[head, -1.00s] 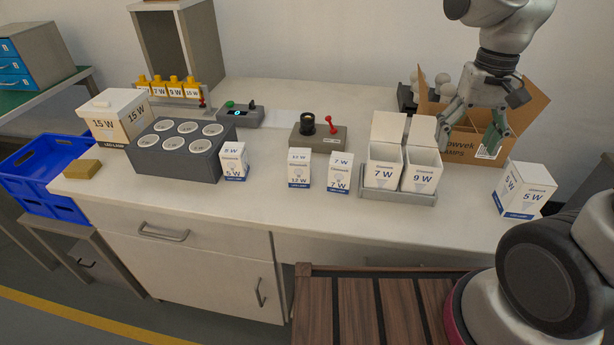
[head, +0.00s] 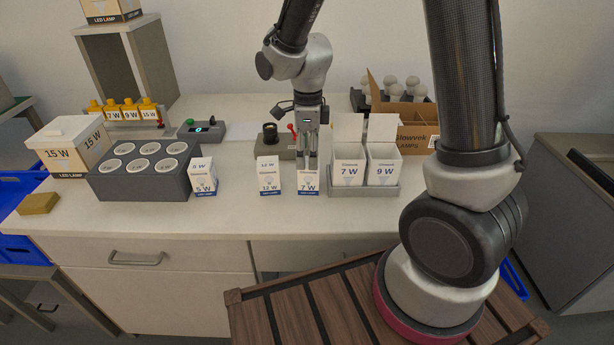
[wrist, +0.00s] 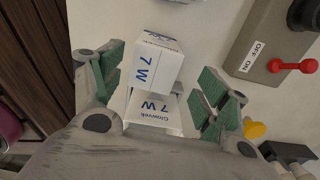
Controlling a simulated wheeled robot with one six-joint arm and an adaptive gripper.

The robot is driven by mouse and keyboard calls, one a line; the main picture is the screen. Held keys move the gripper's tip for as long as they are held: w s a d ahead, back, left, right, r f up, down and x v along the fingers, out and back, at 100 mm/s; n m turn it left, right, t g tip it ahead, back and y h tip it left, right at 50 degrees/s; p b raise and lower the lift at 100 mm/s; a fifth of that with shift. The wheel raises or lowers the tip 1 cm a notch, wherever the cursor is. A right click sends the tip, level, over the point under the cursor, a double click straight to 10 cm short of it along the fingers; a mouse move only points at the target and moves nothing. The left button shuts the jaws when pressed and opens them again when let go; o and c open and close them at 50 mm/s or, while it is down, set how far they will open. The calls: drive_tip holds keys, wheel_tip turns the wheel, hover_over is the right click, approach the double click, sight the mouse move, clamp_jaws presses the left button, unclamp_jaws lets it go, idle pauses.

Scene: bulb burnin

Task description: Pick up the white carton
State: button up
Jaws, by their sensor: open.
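A small white carton marked 7 W (head: 308,187) with a blue band stands upright near the front of the bench. My gripper (head: 310,162) points down right above and behind it, partly covering its top. In the wrist view the carton (wrist: 155,62) lies between the green-padded fingers of my gripper (wrist: 162,92), which are spread open with a gap on each side. Two more white cartons, 12 W (head: 269,176) and 5 W (head: 203,177), stand to its left.
A grey tray (head: 362,191) with two open white boxes, 7 W and 9 W, stands close on the right. Behind is a switch box (wrist: 272,45) with a red lever. A grey block with round holes (head: 145,185) and a 15 W box (head: 75,158) stand left.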

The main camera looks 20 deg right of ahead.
sight(309, 176)
drive_tip(key=f, duration=0.4)
drive_tip(key=shift+s+f, duration=0.35)
drive_tip(key=shift+f, duration=0.05)
drive_tip(key=shift+c, duration=0.2)
drive_tip(key=c, duration=1.1)
